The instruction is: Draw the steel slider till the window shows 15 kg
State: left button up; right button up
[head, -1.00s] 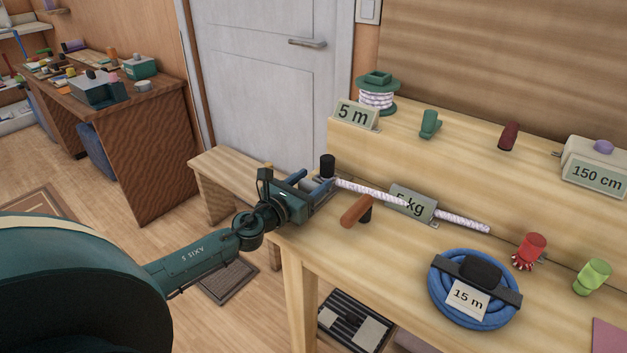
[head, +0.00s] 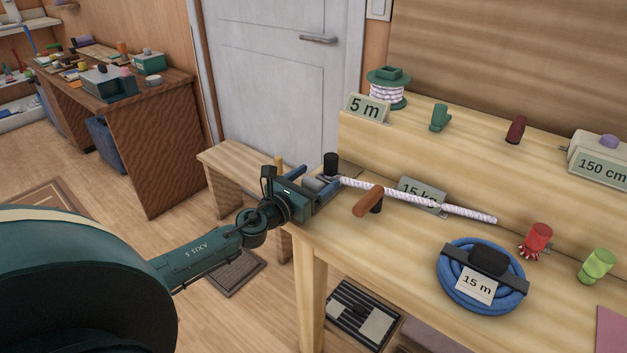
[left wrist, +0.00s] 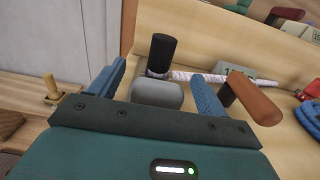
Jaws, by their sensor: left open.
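The grey steel slider (left wrist: 157,93) is a rounded block between the spread blue fingers of my left gripper (left wrist: 158,88), with gaps on both sides. In the head view the slider (head: 314,184) also shows between the fingers of the left gripper (head: 313,183), at the left end of the bench. A black upright knob (head: 331,163) stands just behind it; the wrist view shows it too (left wrist: 162,52). The window plate (head: 424,192) behind the white rope (head: 440,206) reads 15 kg, its lower part covered by the rope. My right gripper is out of view.
A brown handle (head: 368,202) on a black post stands close to the right finger. A blue coil (head: 483,300) marked 15 m lies on the bench (head: 390,265). A spool (head: 388,85) marked 5 m and a 150 cm box (head: 595,160) stand on the raised shelf.

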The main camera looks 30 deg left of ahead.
pick_arm(q)
jog(key=s+a+b, duration=0.1)
jog(key=s+b, duration=0.1)
jog(key=s, duration=1.1)
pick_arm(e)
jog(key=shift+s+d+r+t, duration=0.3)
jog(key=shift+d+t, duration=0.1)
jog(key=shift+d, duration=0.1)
